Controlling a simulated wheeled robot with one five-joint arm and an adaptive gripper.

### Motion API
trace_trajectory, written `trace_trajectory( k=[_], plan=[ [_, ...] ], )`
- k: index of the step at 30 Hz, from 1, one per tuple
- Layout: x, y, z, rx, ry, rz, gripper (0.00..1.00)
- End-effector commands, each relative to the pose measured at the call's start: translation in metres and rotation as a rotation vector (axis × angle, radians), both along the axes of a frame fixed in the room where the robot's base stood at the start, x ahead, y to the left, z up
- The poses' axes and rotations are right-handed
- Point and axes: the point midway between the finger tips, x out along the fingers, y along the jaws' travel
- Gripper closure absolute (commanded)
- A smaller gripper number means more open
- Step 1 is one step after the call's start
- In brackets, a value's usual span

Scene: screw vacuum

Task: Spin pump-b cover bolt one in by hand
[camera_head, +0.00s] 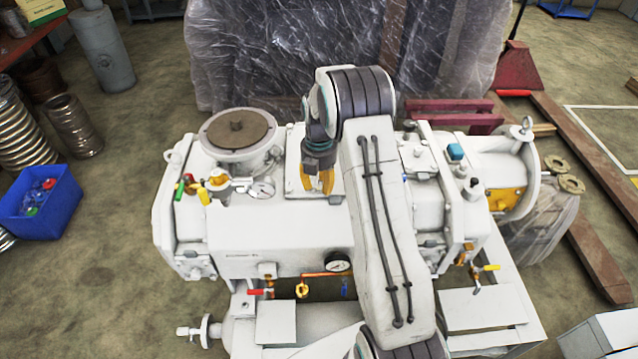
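The white pump (285,225) fills the middle of the head view, with gauges, valves and a round brown-topped port on it. A flat cover plate (294,186) lies on its top, partly behind my gripper. My gripper (318,188) points down over this plate, its yellow fingertips at or just above the surface. The fingers look a little apart, but I cannot tell whether a bolt is between them. No cover bolt can be made out at this size. My arm hides the part of the pump to the right of the plate.
The round port (237,130) stands up left of my gripper, with a small gauge (262,189) below it. A blue bin (40,204) is on the floor at left. A plastic-wrapped load (270,55) stands behind the pump. Open floor lies left of the pump.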

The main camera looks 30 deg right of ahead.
Motion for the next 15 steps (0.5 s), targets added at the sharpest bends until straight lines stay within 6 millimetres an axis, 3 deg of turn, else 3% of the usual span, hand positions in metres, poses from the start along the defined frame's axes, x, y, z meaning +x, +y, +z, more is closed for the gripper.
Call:
trace_trajectory(
  k=[14,15],
  plan=[
    [-0.0001,0.0001,-0.0072,0.000,0.000,-0.001,0.67],
    [-0.0001,0.0001,-0.0071,0.000,0.000,-0.001,0.71]
  ],
)
